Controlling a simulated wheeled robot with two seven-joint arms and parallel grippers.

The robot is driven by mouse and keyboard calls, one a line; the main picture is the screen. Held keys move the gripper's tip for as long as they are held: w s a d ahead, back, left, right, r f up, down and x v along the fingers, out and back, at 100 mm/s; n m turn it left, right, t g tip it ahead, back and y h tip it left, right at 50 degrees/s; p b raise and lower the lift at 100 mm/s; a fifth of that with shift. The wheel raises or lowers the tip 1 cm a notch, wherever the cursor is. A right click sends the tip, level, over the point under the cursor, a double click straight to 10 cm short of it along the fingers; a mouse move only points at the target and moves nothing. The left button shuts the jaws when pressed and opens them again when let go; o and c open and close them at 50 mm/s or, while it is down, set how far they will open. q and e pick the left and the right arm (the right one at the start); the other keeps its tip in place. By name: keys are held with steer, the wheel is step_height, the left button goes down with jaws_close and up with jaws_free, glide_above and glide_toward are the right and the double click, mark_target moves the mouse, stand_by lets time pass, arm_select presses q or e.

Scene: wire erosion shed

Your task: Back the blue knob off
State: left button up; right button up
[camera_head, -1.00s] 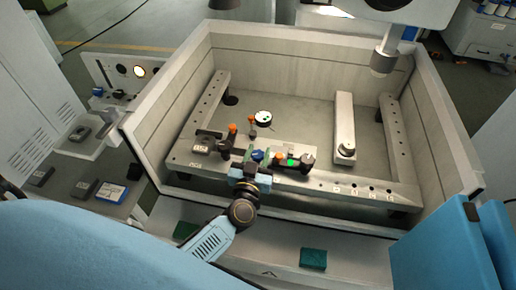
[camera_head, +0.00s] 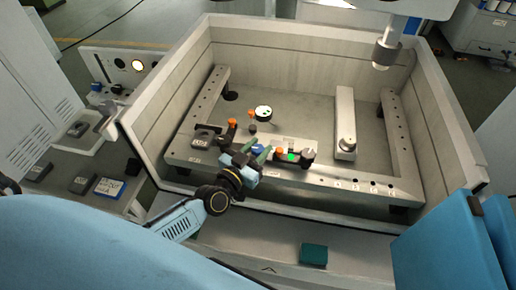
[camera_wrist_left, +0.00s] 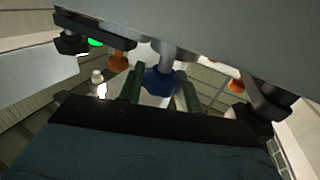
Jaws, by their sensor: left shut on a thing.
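The blue knob (camera_head: 259,148) sits on the near rail of the clamping frame, between the dark block at left and the clamp with the green spot at right. It also shows in the left wrist view (camera_wrist_left: 160,83), at the end of a grey shaft. My left gripper (camera_head: 261,153) has its green fingers on either side of the knob and is shut on it. In the left wrist view the fingers (camera_wrist_left: 160,88) stand left and right of the knob. The gripper partly hides the knob in the head view. My right gripper is not in view.
Orange knobs (camera_head: 232,124) stand close by on the clamps, with another (camera_head: 280,152) just right of the blue knob. Tank walls (camera_head: 455,130) surround the frame. A machine head (camera_head: 386,52) hangs at the upper right.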

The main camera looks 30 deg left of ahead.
arm_select(q)
steer(key=o, duration=0.7)
steer(key=shift+s, duration=0.1)
steer(key=s, duration=0.4)
steer(key=s+a, duration=0.1)
steer(key=s, duration=0.3)
steer(key=s+a+b, duration=0.1)
steer(key=s, duration=0.4)
steer(key=shift+s, duration=0.1)
